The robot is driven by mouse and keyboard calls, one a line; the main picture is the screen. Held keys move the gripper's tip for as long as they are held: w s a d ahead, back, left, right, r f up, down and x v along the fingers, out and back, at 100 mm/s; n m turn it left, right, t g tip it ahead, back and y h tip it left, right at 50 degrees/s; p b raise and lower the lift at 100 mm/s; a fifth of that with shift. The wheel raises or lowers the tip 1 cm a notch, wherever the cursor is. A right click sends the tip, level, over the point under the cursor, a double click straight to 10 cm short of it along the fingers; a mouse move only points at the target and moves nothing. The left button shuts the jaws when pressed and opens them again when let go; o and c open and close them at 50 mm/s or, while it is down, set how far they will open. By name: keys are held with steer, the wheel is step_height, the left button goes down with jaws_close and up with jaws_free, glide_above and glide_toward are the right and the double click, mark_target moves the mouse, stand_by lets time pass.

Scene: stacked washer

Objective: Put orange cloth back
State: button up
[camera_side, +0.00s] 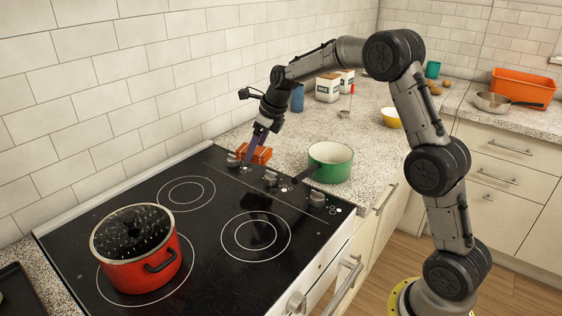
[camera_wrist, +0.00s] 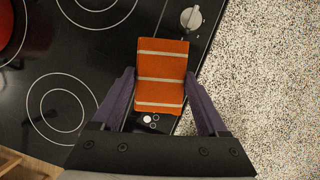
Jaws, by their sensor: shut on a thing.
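The orange cloth (camera_side: 258,154) is a folded block with pale stripes. In the side view it is at the far end of the black cooktop, by the knobs, partly hidden by a finger. In the wrist view the cloth (camera_wrist: 162,65) lies between my two dark purple fingers, above the cooktop's control strip. My gripper (camera_side: 249,160) points down and is shut on the cloth; in the wrist view my gripper (camera_wrist: 161,75) has a fingertip at each side of it. I cannot tell whether the cloth touches the surface below.
A red pot (camera_side: 138,262) with a dark lid stands on the near left burner. A green pan (camera_side: 330,162) sits on the counter right of the knobs (camera_side: 270,179). A yellow bowl (camera_side: 391,118), blue cup (camera_side: 297,98) and orange bin (camera_side: 523,86) stand farther back. The speckled counter has free room.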

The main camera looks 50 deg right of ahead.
steer(key=s+d+r+m+h, duration=0.1)
steer(key=s+d+r, duration=0.15)
steer(key=s, duration=0.25)
steer(key=s+d+r+m, duration=0.1)
steer(key=s+d+m, duration=0.15)
steer(key=s, duration=0.35)
glide_toward(279, 160)
steer(key=shift+w+a+f, duration=0.3)
steer(key=shift+w+f, duration=0.3)
steer(key=shift+w+d+f, duration=0.2)
steer(key=shift+w+f, duration=0.25)
steer(key=shift+f, duration=1.75)
steer(key=shift+f, duration=0.1)
steer(key=o, duration=1.1)
